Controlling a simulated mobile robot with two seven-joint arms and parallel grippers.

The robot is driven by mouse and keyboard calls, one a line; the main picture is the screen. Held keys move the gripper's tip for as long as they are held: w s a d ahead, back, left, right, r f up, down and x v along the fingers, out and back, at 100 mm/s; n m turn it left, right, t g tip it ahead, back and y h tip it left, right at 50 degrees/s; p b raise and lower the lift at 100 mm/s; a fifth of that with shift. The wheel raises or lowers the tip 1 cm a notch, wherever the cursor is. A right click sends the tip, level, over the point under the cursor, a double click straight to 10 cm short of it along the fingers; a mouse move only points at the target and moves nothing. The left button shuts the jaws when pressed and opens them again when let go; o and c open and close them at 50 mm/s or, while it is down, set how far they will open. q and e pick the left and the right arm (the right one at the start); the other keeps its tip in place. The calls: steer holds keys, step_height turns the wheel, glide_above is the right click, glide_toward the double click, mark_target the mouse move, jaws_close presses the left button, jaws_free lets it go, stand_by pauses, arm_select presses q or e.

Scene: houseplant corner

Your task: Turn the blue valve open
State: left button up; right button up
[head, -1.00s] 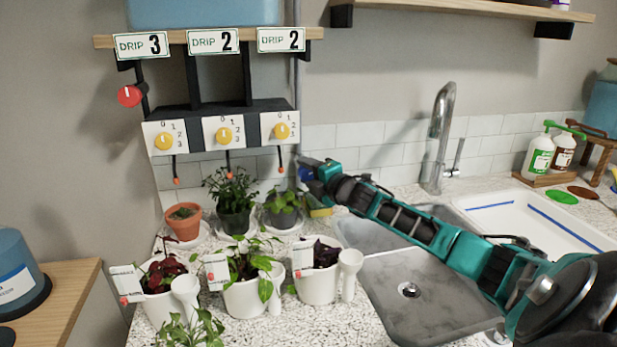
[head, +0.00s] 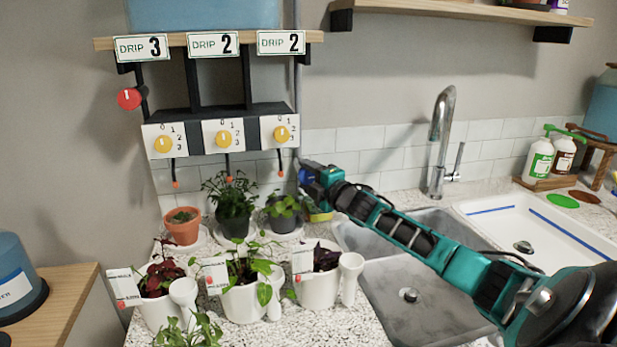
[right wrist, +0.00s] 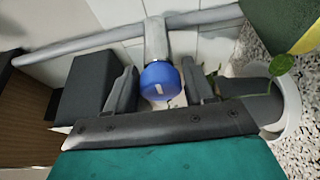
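The blue valve (right wrist: 162,82) is a round blue knob with a white mark on its face, mounted on a grey pipe (right wrist: 150,36). In the right wrist view it sits between the two dark fingers of my right gripper (right wrist: 160,88), with a gap on each side. The fingers are open. In the head view my right gripper (head: 310,180) is by the wall below the drip panel, and a bit of blue shows at its tip; the gripper hides most of that spot. My left gripper is not in view.
A drip panel with yellow dials (head: 223,138) and a red knob (head: 129,98) hangs above. Several potted plants (head: 240,298) stand on the counter below and left of my gripper. The sink (head: 408,275) and tap (head: 440,140) are to the right.

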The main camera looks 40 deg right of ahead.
steer(key=shift+o, duration=1.2)
steer(key=s+a, duration=0.1)
steer(key=s, duration=1.1)
steer(key=shift+s+a, duration=0.2)
steer(key=shift+s, duration=0.2)
